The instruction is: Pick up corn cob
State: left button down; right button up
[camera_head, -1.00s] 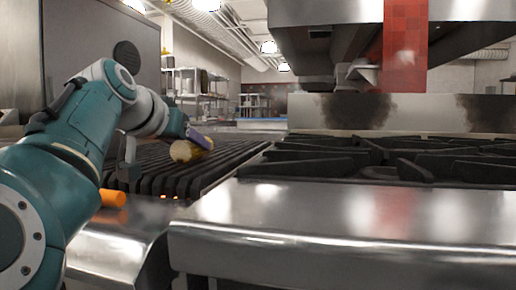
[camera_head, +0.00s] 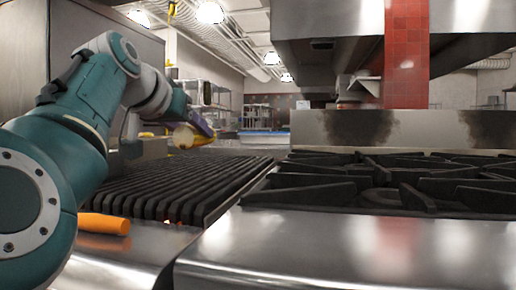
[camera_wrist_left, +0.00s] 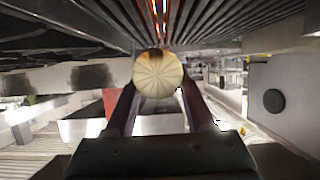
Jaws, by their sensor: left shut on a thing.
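The corn cob (camera_head: 184,136) is yellow with a pale end, and my left gripper (camera_head: 201,125) is shut on it. It is held in the air above the back part of the black grill grate (camera_head: 190,182). In the left wrist view, the cob's round pale end (camera_wrist_left: 158,74) faces the camera between the two dark fingers of my left gripper (camera_wrist_left: 157,97). The far side of the cob is hidden there. My right gripper is not in view.
An orange carrot-like piece (camera_head: 104,223) lies at the grill's front left edge. Black burner grates (camera_head: 380,185) and a bare steel front ledge (camera_head: 330,245) lie to the right. A steel hood (camera_head: 340,20) hangs above.

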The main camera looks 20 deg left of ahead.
pick_arm(q)
notch_tip(320, 180, up, 14)
jog(key=p, duration=0.3)
jog(key=shift+f, duration=0.25)
